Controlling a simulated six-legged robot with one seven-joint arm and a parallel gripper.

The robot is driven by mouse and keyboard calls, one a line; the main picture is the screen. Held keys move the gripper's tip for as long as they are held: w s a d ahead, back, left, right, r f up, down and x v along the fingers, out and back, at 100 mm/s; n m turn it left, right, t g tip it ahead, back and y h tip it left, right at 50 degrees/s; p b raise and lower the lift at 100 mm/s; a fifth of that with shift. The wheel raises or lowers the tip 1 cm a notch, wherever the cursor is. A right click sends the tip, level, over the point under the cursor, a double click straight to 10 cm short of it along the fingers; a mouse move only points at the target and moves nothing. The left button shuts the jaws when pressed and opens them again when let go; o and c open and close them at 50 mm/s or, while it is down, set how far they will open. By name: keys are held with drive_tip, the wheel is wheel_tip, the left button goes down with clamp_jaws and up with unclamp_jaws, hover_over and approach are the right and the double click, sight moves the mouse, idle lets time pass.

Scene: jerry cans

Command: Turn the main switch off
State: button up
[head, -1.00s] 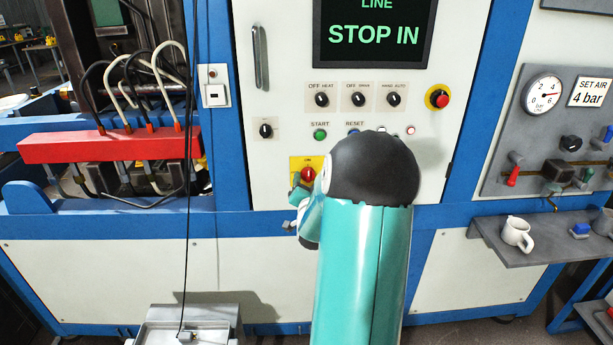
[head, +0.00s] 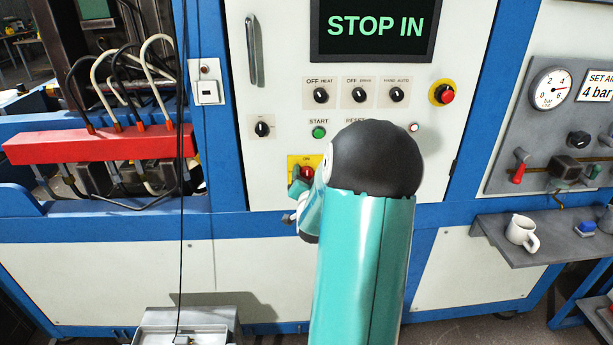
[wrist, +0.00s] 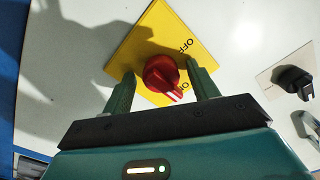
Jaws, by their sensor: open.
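The main switch is a red rotary knob on a yellow plate (wrist: 205,30), low on the white cabinet door. In the wrist view the red knob (wrist: 160,73) sits between the two green fingers of my gripper (wrist: 160,70). The fingers are apart, one on each side of the knob; I cannot tell whether either touches it. OFF and ON are printed on the plate, and the knob's pale mark points toward the ON side. In the head view the red knob (head: 306,173) shows just left of my arm, which hides part of the plate.
Black selector knobs (head: 320,95), a green START button (head: 319,132) and a red stop button (head: 446,94) are above. A black knob (wrist: 292,78) is near my right finger. A red manifold with hoses (head: 95,145) is left; a shelf with a mug (head: 522,233) is right.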

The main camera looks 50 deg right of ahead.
drive_tip(key=shift+w+f, duration=0.1)
drive_tip(key=shift+w, duration=0.05)
drive_tip(key=shift+s+a+r, duration=0.15)
drive_tip(key=shift+s+r, duration=0.05)
drive_tip(key=shift+s, duration=0.05)
drive_tip(key=shift+w+f, duration=0.15)
drive_tip(key=c, duration=1)
